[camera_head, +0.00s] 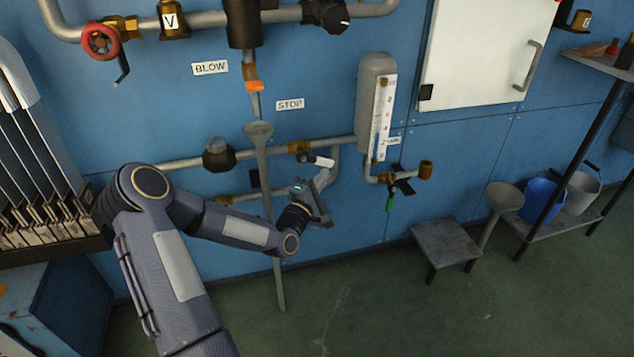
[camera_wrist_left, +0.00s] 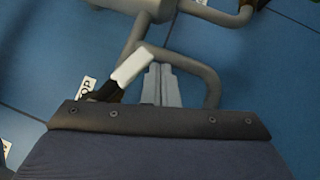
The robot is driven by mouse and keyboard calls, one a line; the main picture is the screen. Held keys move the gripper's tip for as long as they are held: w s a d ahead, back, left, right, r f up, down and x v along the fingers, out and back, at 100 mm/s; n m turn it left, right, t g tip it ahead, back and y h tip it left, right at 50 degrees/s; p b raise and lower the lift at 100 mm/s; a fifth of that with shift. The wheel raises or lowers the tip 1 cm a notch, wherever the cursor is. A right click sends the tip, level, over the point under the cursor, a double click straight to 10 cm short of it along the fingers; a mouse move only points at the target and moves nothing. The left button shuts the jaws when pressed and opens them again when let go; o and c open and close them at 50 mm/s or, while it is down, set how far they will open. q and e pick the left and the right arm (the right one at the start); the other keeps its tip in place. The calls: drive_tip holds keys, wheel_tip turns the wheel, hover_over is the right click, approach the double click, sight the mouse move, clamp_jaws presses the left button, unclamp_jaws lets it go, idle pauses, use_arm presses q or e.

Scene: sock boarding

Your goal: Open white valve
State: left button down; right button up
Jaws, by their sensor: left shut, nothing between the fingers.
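The white valve has a short lever with a white grip (camera_head: 322,161), on the brass fitting of the lower pipe below the STOP label. In the left wrist view the white grip (camera_wrist_left: 132,67) slants up to the right, with a dark stem at its lower end. My left gripper (camera_head: 323,176) is shut and empty, just below the white grip in the head view. In the left wrist view its closed fingers (camera_wrist_left: 161,70) lie just right of the grip; I cannot tell whether they touch it. My right gripper is not in view.
A grey pipe (camera_wrist_left: 205,78) bends close around the fingers. A vertical pipe with a funnel (camera_head: 259,130) stands left of the valve. A low stool (camera_head: 446,240) stands on the floor.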

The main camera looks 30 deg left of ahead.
use_arm(q)
drive_tip(key=shift+w+d+r+n+t+b, duration=0.25)
drive_tip(key=shift+w+d+r+n+b, duration=0.1)
drive_tip(key=shift+r, duration=0.2)
drive_tip(key=shift+w+d+r+n+t+b, duration=0.25)
drive_tip(key=shift+w+r+n+b, duration=0.1)
drive_tip(key=shift+r, duration=0.15)
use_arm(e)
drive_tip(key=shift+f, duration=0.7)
